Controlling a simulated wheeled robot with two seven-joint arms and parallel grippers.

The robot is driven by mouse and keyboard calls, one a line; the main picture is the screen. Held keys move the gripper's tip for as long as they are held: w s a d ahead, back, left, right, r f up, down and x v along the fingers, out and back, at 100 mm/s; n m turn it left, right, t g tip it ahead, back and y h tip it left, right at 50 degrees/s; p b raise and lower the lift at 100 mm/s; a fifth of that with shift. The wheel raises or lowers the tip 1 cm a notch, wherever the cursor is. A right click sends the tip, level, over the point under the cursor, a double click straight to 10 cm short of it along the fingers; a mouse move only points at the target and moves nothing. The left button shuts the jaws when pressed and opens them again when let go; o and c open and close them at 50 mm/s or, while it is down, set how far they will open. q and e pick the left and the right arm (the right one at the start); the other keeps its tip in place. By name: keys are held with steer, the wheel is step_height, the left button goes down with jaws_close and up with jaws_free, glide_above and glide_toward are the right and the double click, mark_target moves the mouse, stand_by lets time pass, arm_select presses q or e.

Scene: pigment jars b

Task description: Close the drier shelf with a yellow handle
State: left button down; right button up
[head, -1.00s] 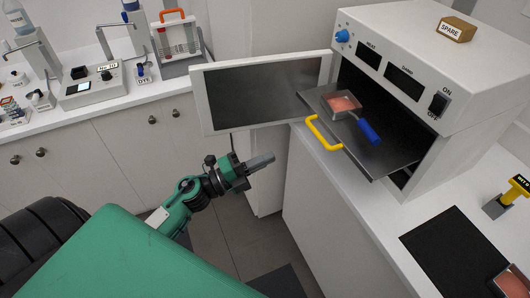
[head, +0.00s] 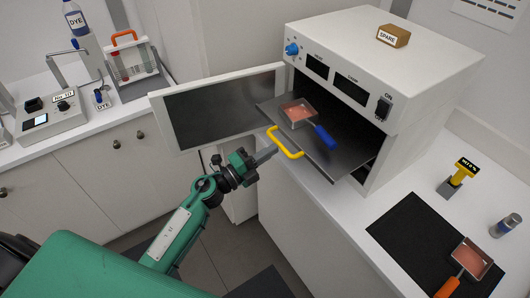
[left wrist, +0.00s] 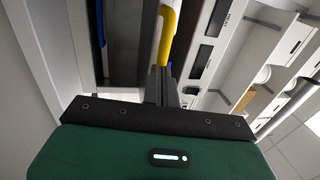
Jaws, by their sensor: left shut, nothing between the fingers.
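The drier shelf (head: 342,160) is a dark metal plate pulled out of the white drier, with a yellow handle (head: 285,145) on its front edge. The handle also shows in the left wrist view (left wrist: 168,35), just beyond the fingertips. A square pan (head: 298,112) with pinkish contents and a blue handle sits on the shelf. My left gripper (head: 270,151) is shut and empty, its tips close to the left side of the yellow handle. I cannot tell whether they touch. The gripper also shows in the left wrist view (left wrist: 161,75). My right gripper is not in view.
The drier (head: 420,75) has its door (head: 215,108) swung open to the left, near my left arm. A black mat (head: 425,240) and a pan with an orange handle (head: 470,259) lie on the right counter. A SPARE box (head: 393,36) sits on top.

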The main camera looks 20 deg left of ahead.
mark_target(324, 123)
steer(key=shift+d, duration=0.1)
